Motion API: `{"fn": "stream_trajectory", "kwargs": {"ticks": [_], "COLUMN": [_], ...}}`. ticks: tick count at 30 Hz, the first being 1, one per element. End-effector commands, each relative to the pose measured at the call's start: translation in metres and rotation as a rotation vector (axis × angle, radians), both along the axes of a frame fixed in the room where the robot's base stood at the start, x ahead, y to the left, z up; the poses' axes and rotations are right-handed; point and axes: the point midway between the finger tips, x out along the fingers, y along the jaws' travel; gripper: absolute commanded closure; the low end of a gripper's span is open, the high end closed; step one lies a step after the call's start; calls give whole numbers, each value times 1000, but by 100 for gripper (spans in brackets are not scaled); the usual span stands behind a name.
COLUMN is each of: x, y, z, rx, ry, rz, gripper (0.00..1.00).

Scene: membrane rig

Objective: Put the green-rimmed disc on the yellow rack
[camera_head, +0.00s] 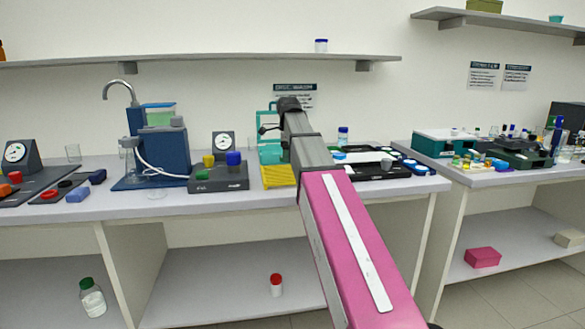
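The yellow rack (279,176) lies near the front of the bench, just left of my arm, and its visible top looks empty. I cannot make out the green-rimmed disc for certain; it may be hidden by my arm or too small to tell. My arm reaches over the bench from the lower right. Its dark end, with my gripper (268,129), is above and behind the rack, in front of a teal stand (269,150). The fingers are too small to tell whether they are open or hold anything.
Left of the rack is a dark block (218,185) with green, yellow and blue tops, then a blue tapped apparatus (157,150). Right of my arm is a black tray (375,171) with blue-rimmed pieces near it. A wall shelf (200,61) runs above the bench.

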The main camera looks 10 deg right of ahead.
Motion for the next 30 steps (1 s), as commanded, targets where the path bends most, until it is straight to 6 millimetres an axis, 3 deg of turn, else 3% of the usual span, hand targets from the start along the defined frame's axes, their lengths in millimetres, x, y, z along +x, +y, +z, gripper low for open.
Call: {"fn": "stream_trajectory", "kwargs": {"ticks": [6, 18, 29, 30], "x": [10, 10, 10, 10], "y": [-17, -17, -17, -17], "z": [-12, -52, -55, -55], "rx": [0, 0, 0, 0], "ry": [-1, 0, -1, -1], "rz": [0, 1, 1, 1], "gripper": [61, 61, 61, 35]}}
